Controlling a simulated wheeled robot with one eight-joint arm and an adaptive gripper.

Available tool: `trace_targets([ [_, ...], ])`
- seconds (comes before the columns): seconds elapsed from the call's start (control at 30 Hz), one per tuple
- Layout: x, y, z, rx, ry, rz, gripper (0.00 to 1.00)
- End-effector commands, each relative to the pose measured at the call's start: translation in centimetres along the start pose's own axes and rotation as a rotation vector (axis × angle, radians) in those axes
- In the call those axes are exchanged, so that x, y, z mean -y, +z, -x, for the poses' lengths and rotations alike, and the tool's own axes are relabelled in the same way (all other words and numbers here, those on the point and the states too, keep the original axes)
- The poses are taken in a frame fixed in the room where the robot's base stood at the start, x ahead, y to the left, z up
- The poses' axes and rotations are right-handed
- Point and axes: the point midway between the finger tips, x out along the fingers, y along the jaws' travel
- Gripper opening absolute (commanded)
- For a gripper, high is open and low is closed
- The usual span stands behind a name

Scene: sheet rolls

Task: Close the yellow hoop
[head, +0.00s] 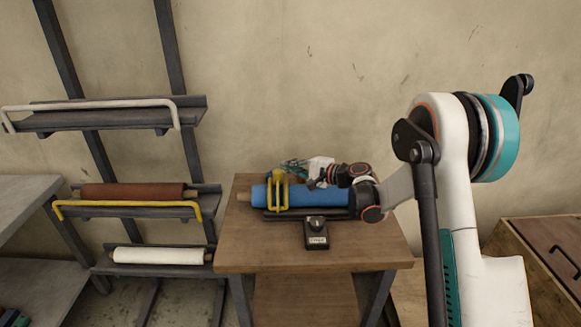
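On the wooden table, a yellow hoop (269,197) stands at the left part of a blue roll (315,196), which lies on a dark holder. The hoop's upright bars cross the front of the roll; whether it is latched I cannot tell. My gripper (288,165) is just above and behind the roll, beside the hoop's top, its teal fingers pointing left. The fingers are too small to tell if they are open or touch the hoop. A second yellow bar (130,203) runs along the front of the rack's middle shelf, before a brown roll (132,191).
A black box (315,233) stands at the table's (285,258) front, before the roll. The rack at left holds a cream bar (95,103) on its upper shelf and a white roll (158,256) below. A wooden cabinet (535,265) is at right.

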Motion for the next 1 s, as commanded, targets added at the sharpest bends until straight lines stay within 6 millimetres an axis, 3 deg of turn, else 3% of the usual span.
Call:
trace_targets([
  [0.47, -0.3, 0.3, 0.4, 0.006, 0.005, 0.003, 0.0],
  [0.57, -0.2, 0.2, 1.6, 0.005, 0.005, 0.003, 0.0],
  [1.0, -0.1, 0.0, 9.9, 0.0, 0.001, 0.0, 0.0],
])
